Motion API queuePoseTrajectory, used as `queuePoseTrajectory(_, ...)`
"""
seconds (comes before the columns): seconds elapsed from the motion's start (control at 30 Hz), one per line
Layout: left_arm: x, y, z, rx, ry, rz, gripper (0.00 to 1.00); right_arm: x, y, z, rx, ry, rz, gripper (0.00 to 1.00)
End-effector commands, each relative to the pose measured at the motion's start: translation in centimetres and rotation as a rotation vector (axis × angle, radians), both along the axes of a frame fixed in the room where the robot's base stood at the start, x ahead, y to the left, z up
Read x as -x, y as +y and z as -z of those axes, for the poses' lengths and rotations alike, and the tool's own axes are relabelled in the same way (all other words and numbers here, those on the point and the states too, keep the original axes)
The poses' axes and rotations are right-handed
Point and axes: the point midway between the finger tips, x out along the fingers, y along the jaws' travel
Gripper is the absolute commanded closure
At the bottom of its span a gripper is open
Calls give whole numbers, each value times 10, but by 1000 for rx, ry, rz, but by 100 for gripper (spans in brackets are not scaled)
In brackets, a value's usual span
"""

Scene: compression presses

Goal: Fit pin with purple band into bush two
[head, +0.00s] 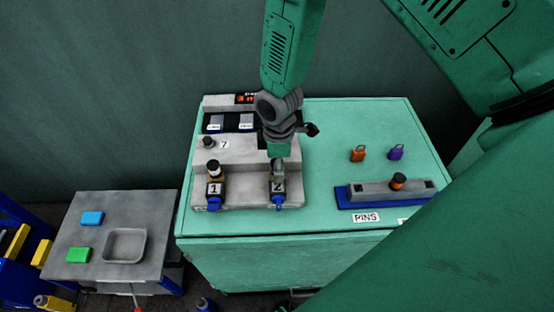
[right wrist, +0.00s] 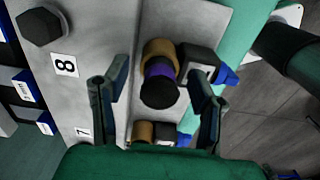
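The pin with the purple band (right wrist: 160,72) has a black end and stands in the brass-coloured bush two (right wrist: 158,48), purple band showing above the bush rim. How deep it sits I cannot tell. My right gripper (right wrist: 158,100) is open, with one finger on each side of the pin and gaps to both. In the head view my right gripper (head: 278,152) is above the station labelled 2 (head: 278,188) and hides most of the pin and bush there. My left gripper is not in view.
Station 1 (head: 214,190) to the left holds a black-topped pin with a pale band. The blue-based pin holder (head: 360,202) at right carries an orange-banded pin (head: 398,181). A grey side table (head: 70,258) is at left.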

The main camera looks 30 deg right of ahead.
Motion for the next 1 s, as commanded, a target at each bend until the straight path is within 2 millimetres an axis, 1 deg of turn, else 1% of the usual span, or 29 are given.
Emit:
queuePoseTrajectory(0.27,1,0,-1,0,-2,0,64,0,0,-1,0,0,0,48)
queuePoseTrajectory(0.37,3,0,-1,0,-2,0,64,0,0,-7,0,0,0,48)
queuePoseTrajectory(0.47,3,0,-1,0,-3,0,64,-1,0,-22,-1,-3,0,48)
queuePoseTrajectory(0.7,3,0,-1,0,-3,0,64,-2,0,-74,-1,-4,1,48)
queuePoseTrajectory(0.8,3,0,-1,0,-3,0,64,-1,0,-93,-1,-3,0,48)
queuePoseTrajectory(0.9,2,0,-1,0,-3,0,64,-1,0,-106,-1,-1,0,48)
queuePoseTrajectory(1.0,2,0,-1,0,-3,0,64,-1,0,-115,-1,0,0,48)
